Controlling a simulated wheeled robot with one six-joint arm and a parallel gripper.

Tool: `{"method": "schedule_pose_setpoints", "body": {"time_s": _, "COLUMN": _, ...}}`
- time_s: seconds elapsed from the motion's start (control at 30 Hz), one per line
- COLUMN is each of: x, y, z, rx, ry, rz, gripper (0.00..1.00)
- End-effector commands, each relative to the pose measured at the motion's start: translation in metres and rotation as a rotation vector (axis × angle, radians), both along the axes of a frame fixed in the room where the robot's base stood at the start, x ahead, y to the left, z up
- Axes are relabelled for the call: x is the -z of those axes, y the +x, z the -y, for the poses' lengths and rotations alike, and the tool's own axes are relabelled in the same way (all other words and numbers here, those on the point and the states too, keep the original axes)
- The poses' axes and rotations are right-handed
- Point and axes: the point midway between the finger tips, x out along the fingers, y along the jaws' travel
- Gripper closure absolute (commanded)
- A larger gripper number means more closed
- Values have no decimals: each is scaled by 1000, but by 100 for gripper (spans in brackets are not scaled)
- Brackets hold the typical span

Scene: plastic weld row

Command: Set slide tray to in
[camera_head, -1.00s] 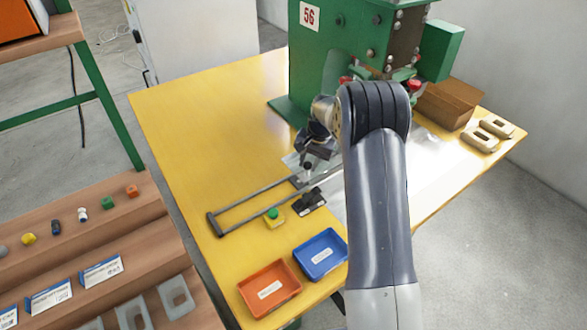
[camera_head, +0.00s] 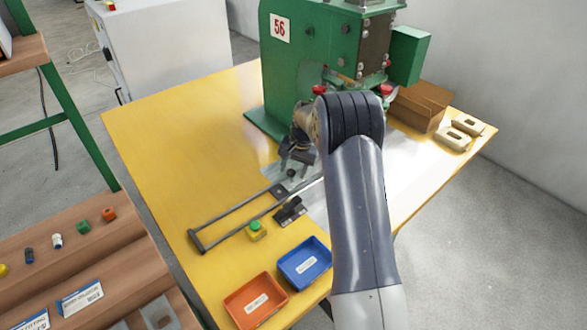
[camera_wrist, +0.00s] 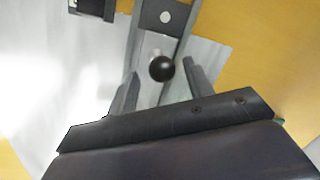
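The slide tray (camera_head: 279,191) shows as a dark plate with a light round spot on two thin rails (camera_head: 222,218), at their end toward the green press (camera_head: 300,70). In the wrist view, the plate (camera_wrist: 163,17) lies at the top, with a round black knob (camera_wrist: 162,68) below it. My gripper (camera_head: 293,160) is low over the rails in front of the press. In the wrist view, my gripper (camera_wrist: 160,72) is open, one finger on each side of the knob. I cannot tell whether either finger touches it. My wrist and arm hide part of the press front.
A green button box (camera_head: 256,230) and a small black block (camera_head: 290,211) stand beside the rails. Orange (camera_head: 235,311) and blue (camera_head: 289,278) bins lie at the near edge. A cardboard box (camera_head: 420,107) and beige parts (camera_head: 462,132) sit right. The yellow table's left side is clear.

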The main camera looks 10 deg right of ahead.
Motion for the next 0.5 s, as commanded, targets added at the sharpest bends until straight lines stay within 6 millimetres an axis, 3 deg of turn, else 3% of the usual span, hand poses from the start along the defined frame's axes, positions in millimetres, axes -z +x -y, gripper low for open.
{"method": "schedule_pose_setpoints", "body": {"time_s": 0.27, "x": -7, "y": -1, "z": 1, "rx": 0, "ry": 1, "rz": 1, "gripper": 51}}
{"method": "schedule_pose_setpoints", "body": {"time_s": 0.5, "x": -50, "y": -5, "z": 8, "rx": 1, "ry": -1, "rz": 3, "gripper": 51}}
